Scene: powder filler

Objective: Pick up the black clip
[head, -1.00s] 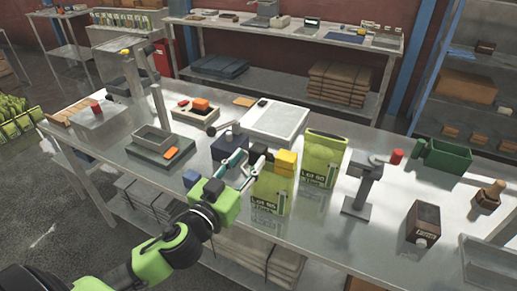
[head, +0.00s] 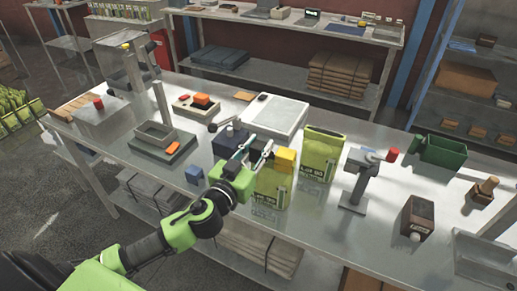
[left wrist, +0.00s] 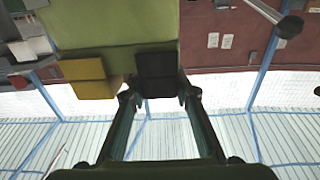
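The black clip (left wrist: 157,72) shows in the left wrist view on the edge of a lime-green bag (left wrist: 100,28), beside a yellow clip (left wrist: 86,78). My left gripper (left wrist: 159,98) is open, with one fingertip on each side of the black clip and small gaps visible. In the head view, my left gripper (head: 257,152) is at the front bag's (head: 273,188) top left, just left of the yellow clip (head: 285,158). The black clip is largely hidden there by the gripper. My right gripper is not in view.
A second lime bag (head: 318,155) stands behind to the right, and a grey stand (head: 358,180) is further right. A dark blue box (head: 229,142) is behind the gripper.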

